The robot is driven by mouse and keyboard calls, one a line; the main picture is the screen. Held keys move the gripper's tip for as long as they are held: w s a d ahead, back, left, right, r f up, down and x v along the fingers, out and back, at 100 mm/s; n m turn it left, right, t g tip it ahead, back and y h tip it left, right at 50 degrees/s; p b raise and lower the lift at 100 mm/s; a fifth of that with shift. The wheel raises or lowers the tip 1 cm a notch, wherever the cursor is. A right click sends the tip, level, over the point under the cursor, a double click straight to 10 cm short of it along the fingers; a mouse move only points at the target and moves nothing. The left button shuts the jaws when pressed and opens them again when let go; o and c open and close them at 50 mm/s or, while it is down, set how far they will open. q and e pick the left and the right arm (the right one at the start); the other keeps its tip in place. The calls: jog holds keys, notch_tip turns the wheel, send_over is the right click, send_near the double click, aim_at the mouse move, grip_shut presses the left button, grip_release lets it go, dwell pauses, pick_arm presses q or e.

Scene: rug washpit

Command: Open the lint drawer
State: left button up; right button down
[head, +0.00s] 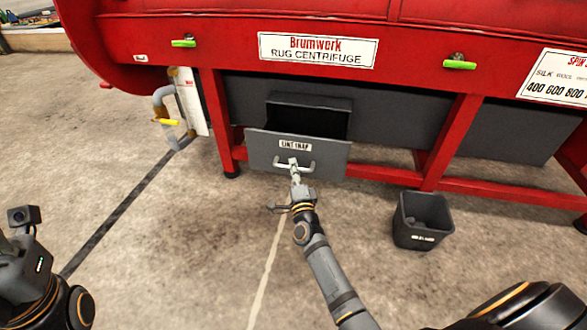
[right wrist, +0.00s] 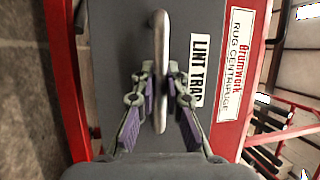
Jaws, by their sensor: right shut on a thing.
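The lint drawer (head: 262,152) is a grey drawer with a "LINT TRAP" label under the red rug centrifuge. It stands pulled out, and its dark inside shows behind the front panel. My right gripper (head: 295,172) is at the pale bar handle (head: 310,166) on the drawer front. In the right wrist view the gripper (right wrist: 160,112) has its purple-padded fingers on both sides of the handle (right wrist: 159,60), shut on it. The drawer front (right wrist: 120,50) fills the middle of that view. My left arm shows at the lower left of the head view, but its fingers are not visible.
A dark grey bin (head: 423,220) stands on the floor right of the drawer. Red frame legs (head: 217,120) flank the drawer. A pipe with a yellow lever (head: 167,122) is at the left. The floor before the drawer is clear.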

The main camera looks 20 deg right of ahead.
dwell(0.3)
jog(key=c, duration=1.4)
grip_release()
jog(key=v, duration=0.7)
jog(key=shift+s+a, duration=0.1)
jog(key=shift+s, duration=0.1)
jog(key=shift+f, duration=0.1)
